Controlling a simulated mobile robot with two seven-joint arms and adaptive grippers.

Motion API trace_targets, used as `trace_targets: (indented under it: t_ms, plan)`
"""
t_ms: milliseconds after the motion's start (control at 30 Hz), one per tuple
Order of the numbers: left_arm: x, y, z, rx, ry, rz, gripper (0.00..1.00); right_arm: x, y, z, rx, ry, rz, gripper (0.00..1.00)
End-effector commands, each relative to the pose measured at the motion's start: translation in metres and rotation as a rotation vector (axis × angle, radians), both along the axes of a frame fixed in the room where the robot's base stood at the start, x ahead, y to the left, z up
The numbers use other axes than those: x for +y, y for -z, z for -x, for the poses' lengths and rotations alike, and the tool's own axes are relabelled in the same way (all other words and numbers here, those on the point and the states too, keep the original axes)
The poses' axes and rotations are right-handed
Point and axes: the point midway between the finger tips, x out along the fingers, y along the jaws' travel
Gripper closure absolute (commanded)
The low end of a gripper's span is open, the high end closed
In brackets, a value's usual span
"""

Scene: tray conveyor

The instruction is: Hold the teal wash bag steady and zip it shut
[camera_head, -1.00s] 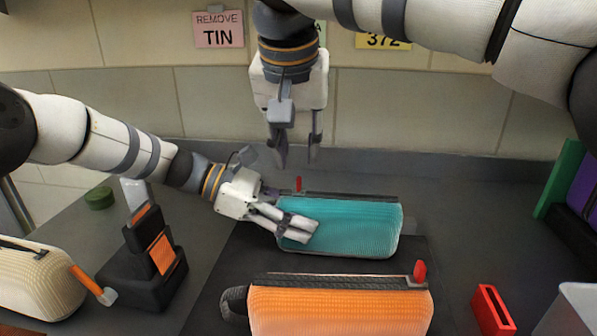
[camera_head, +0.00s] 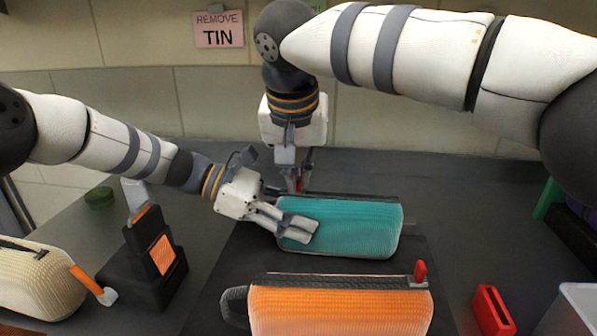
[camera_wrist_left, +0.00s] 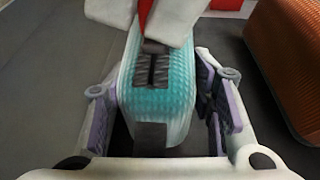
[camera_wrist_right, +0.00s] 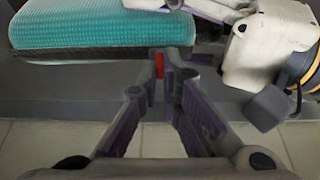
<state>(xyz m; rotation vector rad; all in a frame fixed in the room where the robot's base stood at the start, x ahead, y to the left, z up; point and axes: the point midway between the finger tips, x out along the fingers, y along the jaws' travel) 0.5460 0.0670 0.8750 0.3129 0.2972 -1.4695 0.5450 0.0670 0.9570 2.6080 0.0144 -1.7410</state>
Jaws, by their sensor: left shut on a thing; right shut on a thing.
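The teal wash bag (camera_head: 355,228) lies on the dark work surface, and its dark zip strip runs along its top rear edge. My left gripper (camera_head: 302,234) is shut on the bag's left end. In the left wrist view the teal bag (camera_wrist_left: 180,102) sits between its fingers. The red zip pull (camera_head: 299,184) stands at the zip's left end. My right gripper (camera_head: 299,182) points down from above and is shut on this pull. In the right wrist view the red pull (camera_wrist_right: 159,66) shows between the fingertips. The head view partly hides the pull behind the fingers.
An orange bag (camera_head: 340,312) with a red pull lies just in front. A cream bag (camera_head: 35,280) and a black device (camera_head: 145,268) with an orange panel are at left. A red block (camera_head: 492,310) and a grey bin (camera_head: 578,310) are front right. Dark surface right of the teal bag is clear.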

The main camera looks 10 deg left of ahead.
Motion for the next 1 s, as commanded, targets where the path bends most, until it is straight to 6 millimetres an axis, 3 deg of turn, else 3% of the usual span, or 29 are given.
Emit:
trace_targets:
  t_ms: [167, 500, 700, 1000]
  plan:
    - [0.001, 0.002, 0.0, 0.0, -0.001, -0.003, 0.95, -0.015, 0.0, -0.001, 0.002, 0.001, 0.001, 1.0]
    - [0.001, 0.002, 0.0, -0.001, -0.001, -0.004, 0.95, -0.095, -0.001, -0.002, 0.0, 0.003, 0.0, 1.0]
    - [0.001, 0.002, 0.0, -0.002, 0.0, -0.004, 0.95, -0.132, -0.001, -0.002, -0.001, 0.003, 0.001, 1.0]
    - [0.001, 0.002, 0.0, -0.002, 0.001, -0.004, 0.95, -0.154, -0.001, -0.002, -0.001, 0.001, 0.002, 1.0]
